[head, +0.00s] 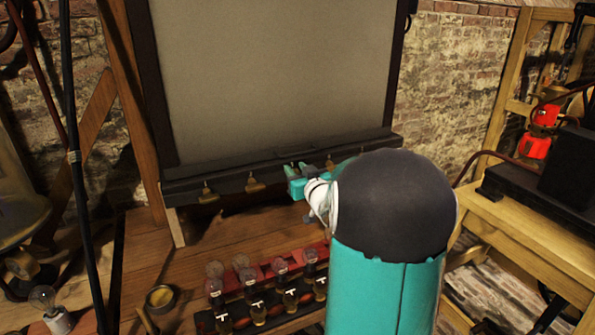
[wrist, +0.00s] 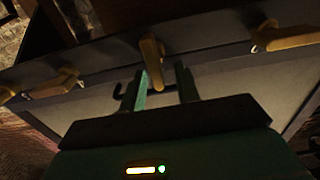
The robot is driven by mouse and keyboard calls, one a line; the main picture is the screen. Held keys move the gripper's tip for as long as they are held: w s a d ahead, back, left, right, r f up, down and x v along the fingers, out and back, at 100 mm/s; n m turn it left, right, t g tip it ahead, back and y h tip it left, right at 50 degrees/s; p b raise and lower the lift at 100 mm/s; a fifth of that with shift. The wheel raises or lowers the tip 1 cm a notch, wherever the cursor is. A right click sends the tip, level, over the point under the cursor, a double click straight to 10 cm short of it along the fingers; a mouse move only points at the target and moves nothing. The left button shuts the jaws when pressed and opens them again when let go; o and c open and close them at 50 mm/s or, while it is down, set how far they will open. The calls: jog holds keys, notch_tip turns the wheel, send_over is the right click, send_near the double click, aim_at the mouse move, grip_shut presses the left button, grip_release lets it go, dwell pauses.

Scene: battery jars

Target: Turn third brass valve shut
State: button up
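Several brass valves sit in a row along the dark ledge under a grey panel. In the head view the first (head: 208,193) and second (head: 254,184) show, left of my gripper (head: 300,170).
Below the ledge, a rack of battery jars (head: 257,312) stands on the wooden bench (head: 150,255). A small round brass dish (head: 160,298) and a bulb (head: 43,298) are at left. A wooden table with a black box (head: 568,168) is at right.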

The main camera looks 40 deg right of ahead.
grip_shut()
jog(key=shift+m, duration=0.4)
jog(key=m, duration=0.2)
jog(key=shift+s+d+m, duration=0.1)
jog(key=shift+d+m, duration=0.25)
jog(key=shift+m, duration=0.05)
jog(key=m, duration=0.3)
jog(key=shift+s+d+f+m, duration=0.1)
jog(key=shift+d+f+m, duration=0.05)
jog(key=shift+d+m, duration=0.2)
jog(key=m, duration=0.3)
jog(key=f+m, duration=0.1)
jog(key=m, duration=0.3)
jog(key=d+f+m, duration=0.1)
jog(key=m, duration=0.2)
jog(key=shift+s+m, duration=0.15)
jog(key=shift+m, duration=0.2)
